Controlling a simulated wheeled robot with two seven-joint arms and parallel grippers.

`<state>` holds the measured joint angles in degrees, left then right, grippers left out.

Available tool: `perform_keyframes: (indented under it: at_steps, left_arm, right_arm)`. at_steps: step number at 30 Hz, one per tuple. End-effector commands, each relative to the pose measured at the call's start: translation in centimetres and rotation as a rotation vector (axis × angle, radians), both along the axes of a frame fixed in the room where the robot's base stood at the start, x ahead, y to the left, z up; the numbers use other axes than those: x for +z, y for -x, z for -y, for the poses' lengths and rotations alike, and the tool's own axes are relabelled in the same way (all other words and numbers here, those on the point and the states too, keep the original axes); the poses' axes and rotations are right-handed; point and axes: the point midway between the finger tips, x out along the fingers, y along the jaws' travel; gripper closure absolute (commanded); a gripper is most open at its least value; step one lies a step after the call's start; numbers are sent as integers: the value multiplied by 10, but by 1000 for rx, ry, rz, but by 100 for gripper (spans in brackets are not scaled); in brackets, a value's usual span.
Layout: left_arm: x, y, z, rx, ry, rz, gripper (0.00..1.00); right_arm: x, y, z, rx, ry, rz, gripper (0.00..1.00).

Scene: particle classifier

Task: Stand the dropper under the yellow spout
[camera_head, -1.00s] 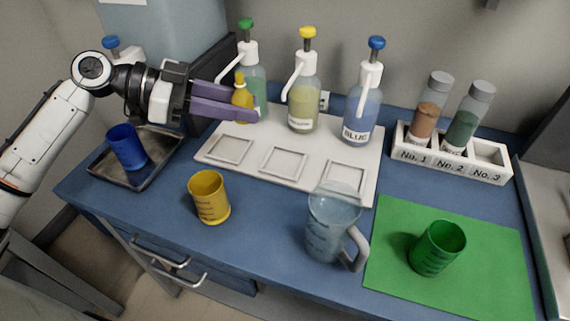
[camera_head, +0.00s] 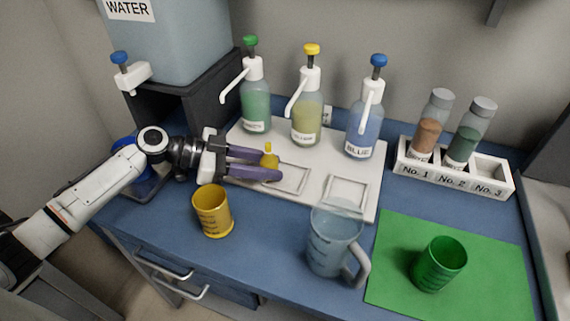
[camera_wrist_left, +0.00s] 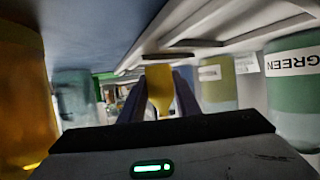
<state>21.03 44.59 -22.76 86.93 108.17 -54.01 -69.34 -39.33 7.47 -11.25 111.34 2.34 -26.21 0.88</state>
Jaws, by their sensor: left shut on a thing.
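The small yellow dropper (camera_head: 269,160) is in my left gripper (camera_head: 281,167), between its two purple fingers. In the left wrist view the dropper (camera_wrist_left: 160,88) looks upright between the fingers. The yellow spout belongs to the yellow-capped pump bottle (camera_head: 306,122), which stands at the back middle of the white board (camera_head: 362,207). My left gripper is low over the board, in front of this bottle, with the dropper by the left side of the middle square frame (camera_head: 296,182). The arm and fingers hide the left square. Whether the dropper's base touches the board is unclear. My right gripper is out of view.
Green (camera_head: 256,105) and blue (camera_head: 362,130) pump bottles flank the yellow one. A yellow beaker (camera_head: 213,213) stands close in front of my gripper. A clear pitcher (camera_head: 330,245), a green beaker (camera_head: 438,265) on a green mat (camera_head: 390,285) and a vial rack (camera_head: 455,178) lie rightward.

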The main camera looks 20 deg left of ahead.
Motion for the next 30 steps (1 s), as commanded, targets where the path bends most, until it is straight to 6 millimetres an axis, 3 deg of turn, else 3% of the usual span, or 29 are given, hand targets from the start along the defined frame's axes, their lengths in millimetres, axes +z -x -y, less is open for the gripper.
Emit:
perform_keyframes:
  at_steps: [8, 12, 23, 24, 27, 30]
  left_arm:
    - [4, -19, 38, -2, 3, 2, 92]
    - [-10, -19, 36, 1, -1, -1, 92]
    - [-17, -18, 36, 0, 0, 1, 92]
    - [-17, -18, 36, 0, 0, 1, 69]
    - [-15, -18, 36, 0, 0, 1, 52]
    - [-15, -19, 36, 2, -1, 2, 52]
  right_arm:
    - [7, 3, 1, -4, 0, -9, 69]
    - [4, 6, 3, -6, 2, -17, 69]
    - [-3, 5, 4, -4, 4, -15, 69]
    - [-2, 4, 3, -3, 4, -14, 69]
    - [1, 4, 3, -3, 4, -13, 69]
    - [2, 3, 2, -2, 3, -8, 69]
